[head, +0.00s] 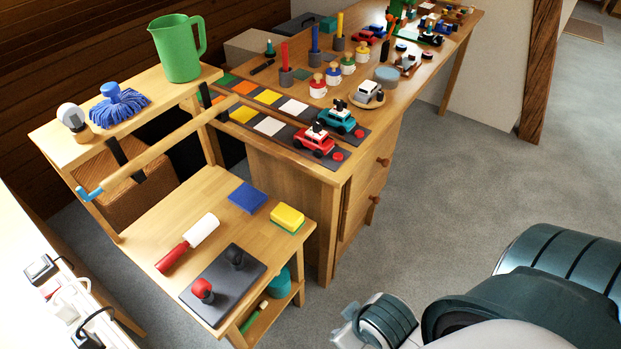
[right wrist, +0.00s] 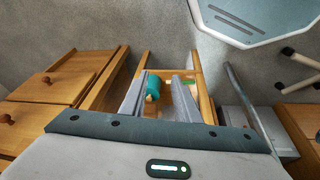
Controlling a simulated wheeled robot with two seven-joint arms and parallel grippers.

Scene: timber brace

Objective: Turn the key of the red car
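The red car (head: 314,141) stands on a dark strip near the front corner of the long wooden bench, in the head view. A small dark piece sits on its roof; I cannot tell whether it is the key. A red round button lies on the strip beside the car. My right arm enters the head view at lower right, well away from the car. In the right wrist view my right gripper (right wrist: 158,95) has its two fingers apart with nothing between them. The red car is not seen in that view. My left gripper is not in view.
A teal car (head: 337,119) stands just behind the red one. Other toys and colored tiles crowd the bench (head: 290,168). A low table (head: 213,206) with a roller and sponge stands left of it. Grey carpet to the right is open.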

